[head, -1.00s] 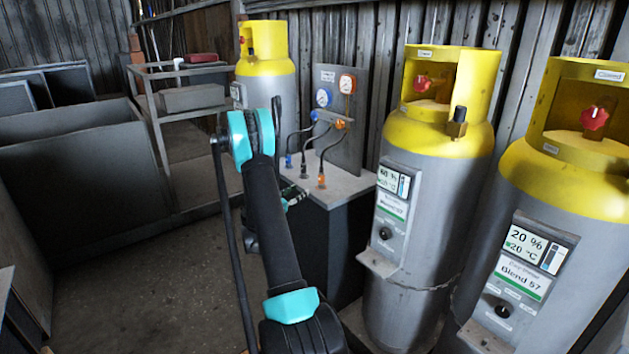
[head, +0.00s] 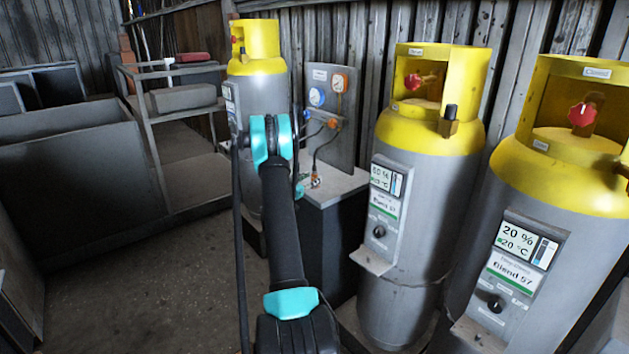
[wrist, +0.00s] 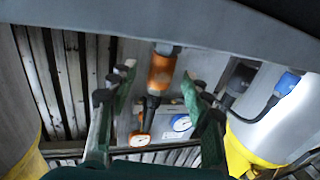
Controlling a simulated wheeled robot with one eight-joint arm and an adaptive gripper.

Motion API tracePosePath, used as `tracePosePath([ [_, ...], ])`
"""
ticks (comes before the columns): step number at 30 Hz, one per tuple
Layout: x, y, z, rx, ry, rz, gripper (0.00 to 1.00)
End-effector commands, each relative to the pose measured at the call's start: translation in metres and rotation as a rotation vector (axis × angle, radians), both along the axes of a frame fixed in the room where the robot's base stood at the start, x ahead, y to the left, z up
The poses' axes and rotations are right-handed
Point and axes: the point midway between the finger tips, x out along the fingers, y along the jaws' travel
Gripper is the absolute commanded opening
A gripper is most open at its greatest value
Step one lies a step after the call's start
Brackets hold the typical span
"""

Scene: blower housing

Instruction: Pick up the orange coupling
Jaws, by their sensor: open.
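The orange coupling (wrist: 161,72) hangs on a dark hose and appears between the two fingers of my gripper (wrist: 158,78) in the wrist view. The fingers are open, with a visible gap on each side of it. I cannot tell whether it lies fully within their depth.
The blue coupling (wrist: 288,82) and a black coupling (wrist: 240,78) hang close by in the wrist view. A gauge panel (head: 328,120) stands behind on the bench (head: 345,188). Yellow-topped cylinders (head: 430,120) stand close on the right.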

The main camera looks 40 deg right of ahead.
Motion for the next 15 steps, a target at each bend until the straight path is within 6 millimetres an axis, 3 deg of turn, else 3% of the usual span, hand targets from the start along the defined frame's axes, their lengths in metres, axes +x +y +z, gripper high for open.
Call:
tracePosePath([
  [5,0.008,-0.023,0.0,0.0,0.0,-0.001,0.49],
  [12,0.009,-0.025,0.0,0.0,0.0,0.0,0.49],
  [15,0.009,-0.025,0.0,0.0,0.0,0.0,0.37],
])
